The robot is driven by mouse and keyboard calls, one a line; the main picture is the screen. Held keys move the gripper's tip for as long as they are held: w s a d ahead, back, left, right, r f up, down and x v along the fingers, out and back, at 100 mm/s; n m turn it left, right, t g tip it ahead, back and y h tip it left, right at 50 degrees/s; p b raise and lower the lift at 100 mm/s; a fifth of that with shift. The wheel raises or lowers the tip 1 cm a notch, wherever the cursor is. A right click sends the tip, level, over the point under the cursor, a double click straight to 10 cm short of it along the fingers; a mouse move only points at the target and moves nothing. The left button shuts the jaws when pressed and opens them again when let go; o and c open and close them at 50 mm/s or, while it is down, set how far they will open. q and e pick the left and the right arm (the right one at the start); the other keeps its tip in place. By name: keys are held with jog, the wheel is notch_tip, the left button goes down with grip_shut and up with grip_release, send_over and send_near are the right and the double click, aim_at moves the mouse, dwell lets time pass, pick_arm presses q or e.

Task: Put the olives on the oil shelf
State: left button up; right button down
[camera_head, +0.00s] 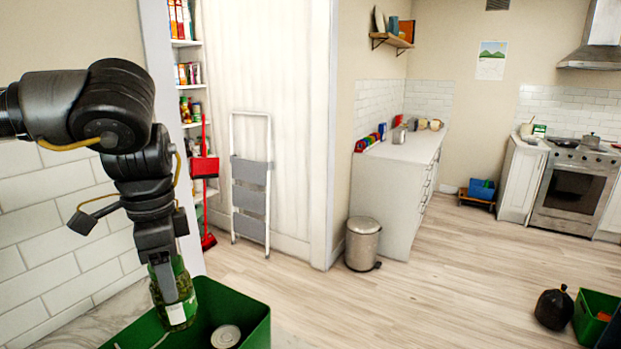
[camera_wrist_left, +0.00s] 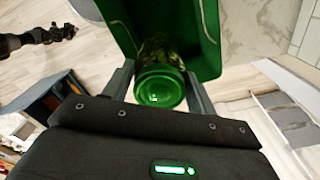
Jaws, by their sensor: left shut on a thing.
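A green jar with a pale label, which looks like the olives (camera_head: 181,312), hangs slightly tilted under my left gripper (camera_head: 165,272). The gripper is shut on the jar, seen in front of the green crate's opening; whether its base is below the rim I cannot tell. In the left wrist view the jar's round green end (camera_wrist_left: 160,88) sits between the two fingers (camera_wrist_left: 160,82). Tall pantry shelves (camera_head: 186,43) with packets, jars and bottles stand behind at the left. Which is the oil shelf I cannot tell. A dark arm shows at the left wrist view's upper left, its gripper unclear.
The green crate (camera_head: 258,330) holds a round tin (camera_head: 226,336). A red broom and dustpan (camera_head: 205,168) and a folding step stool (camera_head: 250,180) stand beside the pantry. A bin (camera_head: 362,245) stands by the counter. The middle floor is clear.

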aim_at(180, 308)
pick_arm(q)
jog(key=f+n+b, duration=0.1)
jog(key=f+n, duration=0.1)
jog(key=f, duration=0.1)
jog(key=f+n+b, duration=0.1)
jog(key=f+n, duration=0.1)
jog(key=f+n+b, duration=0.2)
jog(key=f, duration=0.1)
jog(key=shift+w+f+n, duration=0.3)
jog(key=shift+w+n, duration=0.1)
notch_tip(180, 308, down, 11)
jog(key=s+n+b, duration=0.1)
jog(key=n+b, duration=0.1)
jog(key=b, duration=0.3)
